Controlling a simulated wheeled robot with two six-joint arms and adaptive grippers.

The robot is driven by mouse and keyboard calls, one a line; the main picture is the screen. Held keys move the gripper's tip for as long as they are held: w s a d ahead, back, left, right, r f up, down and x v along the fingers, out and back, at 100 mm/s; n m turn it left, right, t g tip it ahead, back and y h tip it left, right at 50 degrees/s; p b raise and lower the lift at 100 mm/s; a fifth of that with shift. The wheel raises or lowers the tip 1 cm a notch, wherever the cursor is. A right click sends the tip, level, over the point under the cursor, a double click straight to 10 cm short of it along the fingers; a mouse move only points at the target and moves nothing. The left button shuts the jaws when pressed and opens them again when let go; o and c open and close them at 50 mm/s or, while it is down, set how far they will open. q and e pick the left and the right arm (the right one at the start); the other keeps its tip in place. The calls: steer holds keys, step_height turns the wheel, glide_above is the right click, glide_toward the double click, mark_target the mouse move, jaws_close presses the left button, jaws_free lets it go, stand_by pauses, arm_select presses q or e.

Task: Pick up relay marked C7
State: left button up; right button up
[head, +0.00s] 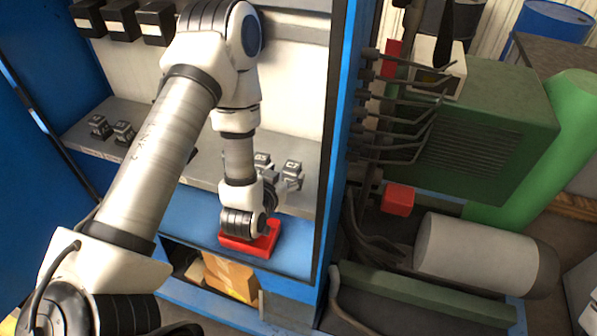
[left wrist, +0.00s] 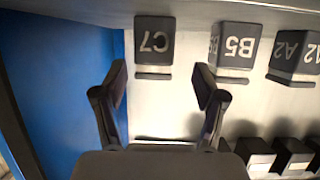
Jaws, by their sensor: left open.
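The relay marked C7 (head: 292,170) is a dark grey block on the cabinet shelf, at the right end of its row. In the left wrist view the C7 relay (left wrist: 154,45) appears upside down, straight ahead between the fingers. My left gripper (left wrist: 160,85) is open and empty, its two fingers apart and short of the relay. In the head view my left gripper (head: 282,190) is close in front of C7, partly hidden by its own wrist. My right gripper is not in view.
Relay B5 (left wrist: 234,47) stands beside C7, with relay A2 (left wrist: 290,55) farther along. The blue cabinet side wall (left wrist: 75,85) is close on C7's other side. A red object (head: 263,243) lies below my left wrist. More relays (head: 122,131) stand at the shelf's left.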

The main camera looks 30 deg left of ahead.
mark_target(289, 173)
arm_select(q)
steer(key=w, duration=0.1)
steer(key=w+f, duration=0.1)
steer(key=w, duration=0.1)
steer(key=shift+w+d+f, duration=0.15)
steer(key=shift+w+d, duration=0.1)
steer(key=shift+w, duration=0.15)
steer(key=shift+s+a, duration=0.15)
steer(key=shift+a, duration=0.15)
steer(key=shift+c, duration=0.4)
steer(key=shift+s, duration=0.1)
steer(key=c, duration=1.1)
steer(key=shift+d, duration=0.1)
steer(key=shift+c, duration=0.4)
